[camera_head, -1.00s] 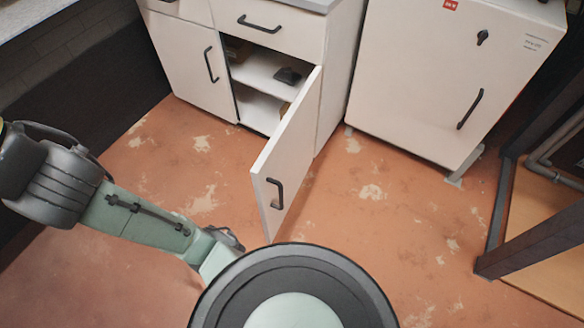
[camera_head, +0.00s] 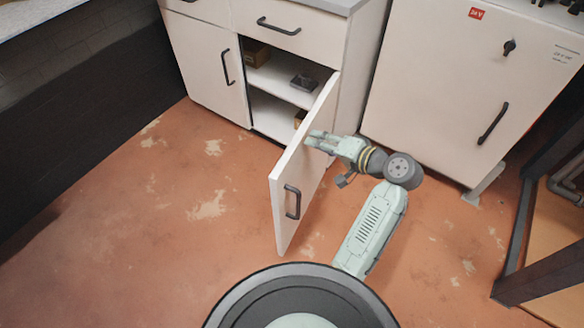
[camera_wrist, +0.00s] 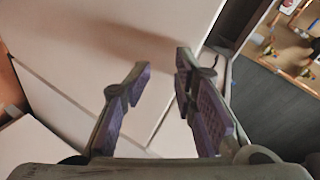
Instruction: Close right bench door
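The right bench door (camera_head: 312,178) is a white panel standing wide open, hinged at the right side of the bench cabinet (camera_head: 352,90). Its black handle (camera_head: 292,202) is on the outer face, near the free edge. My gripper (camera_head: 312,140) is to the right of the door, with its fingertips close to the outer face, above and beyond the handle. I cannot tell whether they touch it. In the wrist view my gripper (camera_wrist: 162,70) shows a gap between its purple-padded fingers, with nothing between them.
Inside the open compartment are shelves with a dark object (camera_head: 304,82) and a brown box (camera_head: 256,54). The left bench door (camera_head: 208,66) is shut. A white heat pump unit (camera_head: 468,80) stands at the right, near a dark frame (camera_head: 520,225). The floor at left is clear.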

